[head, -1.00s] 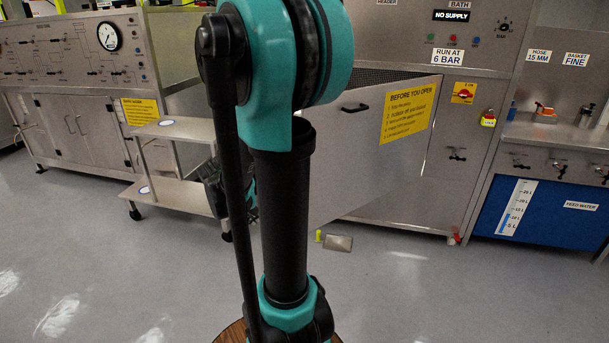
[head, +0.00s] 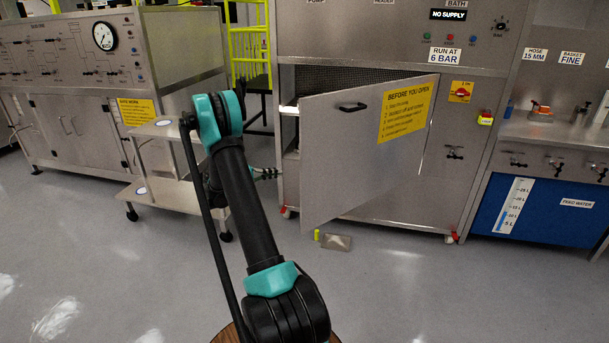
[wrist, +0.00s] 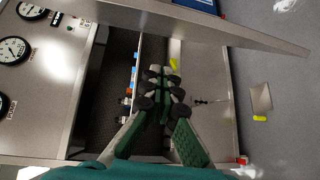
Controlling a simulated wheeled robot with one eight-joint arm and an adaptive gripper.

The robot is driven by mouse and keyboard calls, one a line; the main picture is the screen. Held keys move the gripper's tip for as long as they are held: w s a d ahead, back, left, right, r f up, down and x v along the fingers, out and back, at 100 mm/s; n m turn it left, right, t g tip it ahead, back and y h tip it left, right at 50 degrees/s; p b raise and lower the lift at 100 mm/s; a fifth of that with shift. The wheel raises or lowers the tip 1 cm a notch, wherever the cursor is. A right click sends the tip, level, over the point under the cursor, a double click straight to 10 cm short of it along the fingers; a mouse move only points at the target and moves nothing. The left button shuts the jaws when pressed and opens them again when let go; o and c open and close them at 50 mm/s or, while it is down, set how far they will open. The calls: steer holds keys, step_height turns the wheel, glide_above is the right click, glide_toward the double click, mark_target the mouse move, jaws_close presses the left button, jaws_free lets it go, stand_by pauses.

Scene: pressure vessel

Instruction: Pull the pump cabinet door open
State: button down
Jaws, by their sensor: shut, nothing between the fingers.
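The pump cabinet door (head: 345,165) stands partly open, swung out from the steel cabinet. It carries a black handle (head: 352,107) and a yellow "Before you open" sign (head: 405,108). In the wrist view the door (wrist: 215,25) runs across the top, seen nearly along its edge. My gripper (head: 268,173) is left of the door's free edge, in front of the opening, largely hidden behind my arm. In the wrist view my gripper (wrist: 160,88) is shut and empty, pointing toward the dark cabinet interior (wrist: 118,75). It is apart from the handle.
A small steel trolley (head: 150,190) stands left of the opening. A metal plate (head: 337,242) and a yellow-green piece (head: 317,235) lie on the floor below the door. A blue feed water tank (head: 540,210) is at the right. The floor in front is clear.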

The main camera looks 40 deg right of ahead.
mark_target(305, 174)
steer(key=shift+g+h, duration=0.4)
steer(key=shift+h, duration=0.2)
steer(key=shift+s+d+f, duration=0.2)
steer(key=shift+s+d, duration=0.7)
steer(key=shift+d, duration=0.9)
steer(key=shift+s+d+f, duration=0.2)
steer(key=shift+s+d, duration=0.7)
steer(key=shift+d, duration=0.85)
steer(key=shift+s+d+f, duration=0.2)
steer(key=shift+s+d, duration=0.7)
steer(key=shift+d, duration=0.9)
steer(key=shift+s, duration=0.15)
